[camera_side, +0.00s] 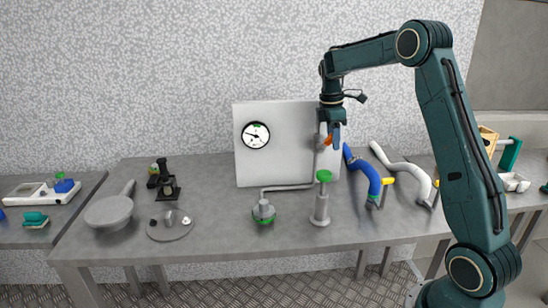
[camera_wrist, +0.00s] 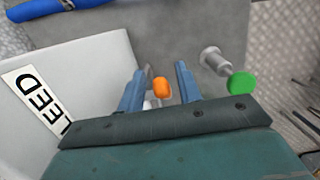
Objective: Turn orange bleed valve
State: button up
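The orange bleed valve (camera_side: 328,141) is high at the right side of the white panel (camera_side: 285,145). In the wrist view the orange valve (camera_wrist: 161,89) lies between the two blue-grey fingers of my gripper (camera_wrist: 164,72), with a narrow gap visible on each side. My gripper (camera_side: 333,134) points down at the valve and is open around it. The side view partly hides the valve behind my fingers.
A green-topped post (camera_side: 322,198) stands before the panel; its green knob (camera_wrist: 241,85) is right of my fingers. A gauge (camera_side: 256,135) is on the panel. A blue hose (camera_side: 366,176) and white hose (camera_side: 405,172) lie to the right.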

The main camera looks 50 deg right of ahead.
jog(key=shift+s+d+f+t+y, duration=0.1)
jog(key=shift+s+f+t+y, duration=0.1)
jog(key=shift+t+y, duration=0.3)
notch_tip(320, 180, up, 13)
jog(key=s+a+r+m+t, duration=0.1)
jog(key=s+a+r, duration=0.15)
jog(key=a, duration=0.35)
jog(key=s+a+r+m+t, duration=0.1)
jog(key=s+a+m, duration=0.15)
jog(key=a, duration=0.45)
jog(key=s+a+f+m+t, duration=0.2)
jog(key=s+a+m, duration=0.1)
jog(key=s+a, duration=0.7)
jog(key=shift+s+f+h, duration=0.3)
jog(key=shift+s+f, duration=0.05)
dwell(0.8)
jog(key=shift+a, duration=0.1)
